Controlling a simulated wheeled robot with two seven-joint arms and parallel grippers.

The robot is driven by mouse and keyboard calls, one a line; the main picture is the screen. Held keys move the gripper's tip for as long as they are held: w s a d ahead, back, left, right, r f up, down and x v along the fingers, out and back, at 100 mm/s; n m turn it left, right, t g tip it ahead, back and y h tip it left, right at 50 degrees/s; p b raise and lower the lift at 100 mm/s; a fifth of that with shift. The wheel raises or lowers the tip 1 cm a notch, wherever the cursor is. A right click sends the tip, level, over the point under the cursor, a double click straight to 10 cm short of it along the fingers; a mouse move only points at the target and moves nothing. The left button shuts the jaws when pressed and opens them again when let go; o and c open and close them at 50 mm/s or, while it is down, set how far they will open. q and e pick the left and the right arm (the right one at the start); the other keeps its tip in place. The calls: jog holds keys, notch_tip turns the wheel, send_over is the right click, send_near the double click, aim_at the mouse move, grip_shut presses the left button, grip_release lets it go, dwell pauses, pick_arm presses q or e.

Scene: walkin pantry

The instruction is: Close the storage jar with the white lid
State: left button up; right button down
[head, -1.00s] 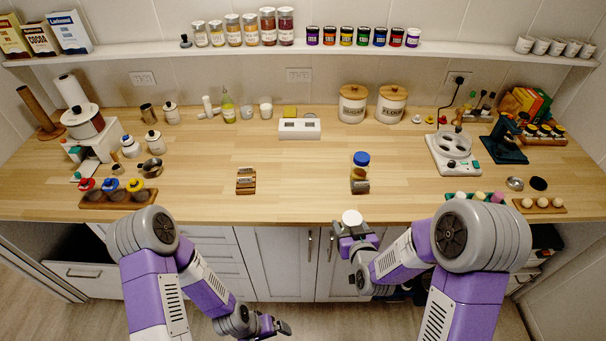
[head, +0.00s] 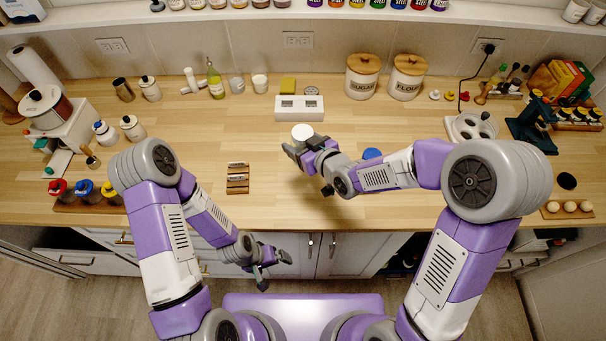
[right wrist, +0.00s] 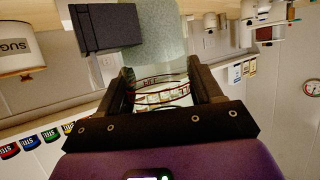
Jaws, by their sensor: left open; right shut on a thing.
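My right gripper (head: 302,152) is shut on a round thing with a flat white top, which looks like the white lid (head: 302,131). It is held level over the middle of the counter. In the right wrist view a pale, banded thing shows between the fingers (right wrist: 163,88); its outline is unclear. A jar with a blue lid (head: 372,153) stands mostly hidden behind my right forearm. I cannot tell which container is the storage jar. My left gripper (head: 274,264) is open and empty, low in front of the cabinets.
A white two-window box (head: 299,114) stands behind the right gripper. Sugar (head: 362,82) and flour (head: 408,84) canisters stand at the back. A small wooden rack (head: 238,188) lies left of centre. The counter between rack and right gripper is clear.

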jog(key=shift+s, duration=0.15)
notch_tip(320, 180, down, 6)
jog(key=shift+f+b, duration=0.1)
jog(key=shift+b, duration=0.2)
jog(key=shift+f, duration=1.85)
jog(key=shift+f+b, duration=0.2)
jog(key=shift+b, duration=0.3)
jog(key=shift+c, duration=0.9)
grip_release()
jog(key=shift+r, duration=0.1)
